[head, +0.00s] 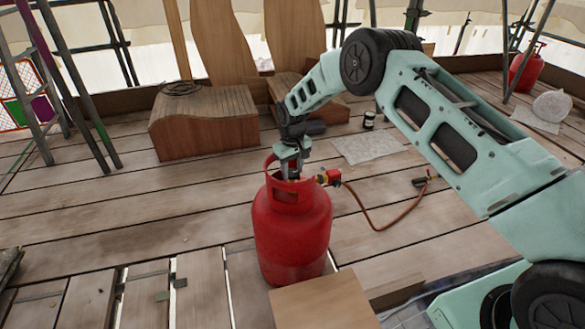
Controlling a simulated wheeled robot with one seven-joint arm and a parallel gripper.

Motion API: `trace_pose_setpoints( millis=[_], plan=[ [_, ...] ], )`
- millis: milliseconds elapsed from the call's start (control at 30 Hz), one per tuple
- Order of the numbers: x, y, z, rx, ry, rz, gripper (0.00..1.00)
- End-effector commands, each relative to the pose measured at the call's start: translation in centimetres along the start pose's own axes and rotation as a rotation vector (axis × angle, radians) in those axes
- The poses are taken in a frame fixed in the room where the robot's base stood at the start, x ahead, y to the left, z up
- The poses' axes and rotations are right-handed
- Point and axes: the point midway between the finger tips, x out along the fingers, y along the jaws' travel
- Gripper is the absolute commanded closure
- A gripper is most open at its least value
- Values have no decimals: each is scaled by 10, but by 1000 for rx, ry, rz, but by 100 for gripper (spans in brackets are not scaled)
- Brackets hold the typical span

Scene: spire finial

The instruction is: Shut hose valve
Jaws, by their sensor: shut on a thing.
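A red gas cylinder (291,234) stands upright on the plank floor in the middle of the head view. Its collar surrounds the top. A hose (385,224) runs from a red and brass-coloured fitting (329,177) at the cylinder's right side to a dark-ended torch-like piece (421,182) on the planks. My gripper (291,175) points down into the collar from above. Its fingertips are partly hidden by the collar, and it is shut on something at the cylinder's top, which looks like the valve. The valve itself is hidden.
A wooden block with a curved front (205,122) lies behind left. A small dark can (369,120) and a pale sheet (368,147) lie behind right. A second red cylinder (526,68) stands far right. Scaffold poles stand at left. A wooden box (325,303) is in front.

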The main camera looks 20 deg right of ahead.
Motion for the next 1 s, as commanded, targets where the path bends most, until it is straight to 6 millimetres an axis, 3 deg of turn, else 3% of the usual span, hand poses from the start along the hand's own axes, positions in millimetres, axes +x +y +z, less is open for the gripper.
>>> trace_pose_setpoints(
  millis=[733,767,833,1000],
  plan=[
    [0,0,0,95,-1,0,81],
    [0,0,0,95,-1,0,55],
    [0,0,0,95,0,0,36],
    [0,0,0,94,0,0,36]
  ],
)
